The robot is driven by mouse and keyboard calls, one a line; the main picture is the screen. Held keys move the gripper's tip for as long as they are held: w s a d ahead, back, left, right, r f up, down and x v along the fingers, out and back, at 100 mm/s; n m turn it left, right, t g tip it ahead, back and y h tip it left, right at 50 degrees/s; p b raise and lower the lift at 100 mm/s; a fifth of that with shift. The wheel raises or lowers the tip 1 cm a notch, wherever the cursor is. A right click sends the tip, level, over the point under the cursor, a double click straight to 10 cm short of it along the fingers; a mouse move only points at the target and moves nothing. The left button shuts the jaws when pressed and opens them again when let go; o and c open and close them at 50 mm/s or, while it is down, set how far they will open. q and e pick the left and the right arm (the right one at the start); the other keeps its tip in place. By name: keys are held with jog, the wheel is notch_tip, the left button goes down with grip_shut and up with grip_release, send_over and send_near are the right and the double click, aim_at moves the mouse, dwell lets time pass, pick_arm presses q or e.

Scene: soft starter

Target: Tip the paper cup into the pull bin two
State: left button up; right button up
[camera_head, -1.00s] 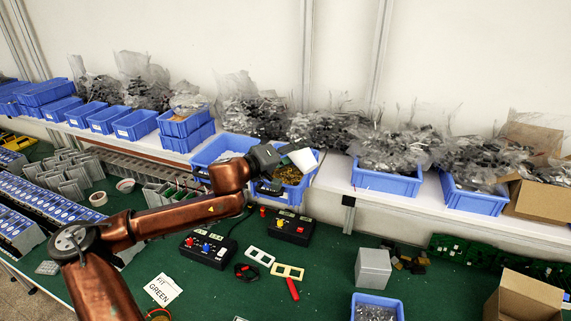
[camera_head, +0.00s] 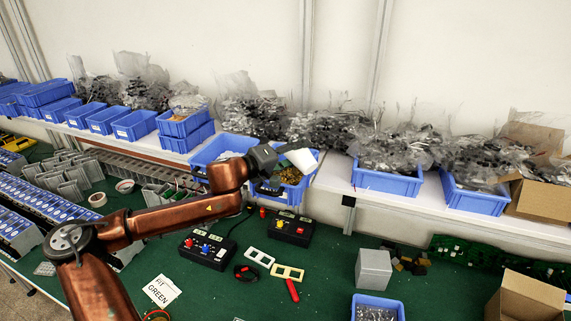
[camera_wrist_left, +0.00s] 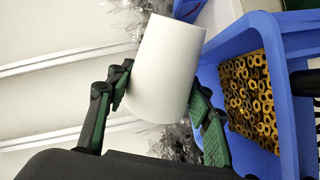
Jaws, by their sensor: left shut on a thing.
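The white paper cup (camera_head: 303,160) is held tilted, nearly on its side, by my left gripper (camera_head: 284,157). The left wrist view shows the cup (camera_wrist_left: 167,65) between the two green-padded fingers of the gripper (camera_wrist_left: 160,92), which are shut on it. The inside of the cup is hidden. A blue bin (camera_head: 306,186) with brass nuts (camera_head: 290,174) is at the shelf edge, just below the cup. The left wrist view shows this bin (camera_wrist_left: 284,60) to the right of the cup, with its nuts (camera_wrist_left: 248,98). I cannot read a bin number. My right gripper is out of view.
Another blue bin (camera_head: 208,153) stands left of the nut bin, partly behind my arm. Bins piled with bagged parts (camera_head: 388,183) line the shelf to the right. Below, black switch boxes (camera_head: 207,250), a grey box (camera_head: 373,269) and a cardboard box (camera_head: 528,298) stand on the green bench.

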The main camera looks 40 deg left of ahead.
pick_arm(q)
jog(key=shift+a, duration=0.1)
jog(key=shift+s+f, duration=0.1)
jog(key=shift+n, duration=0.3)
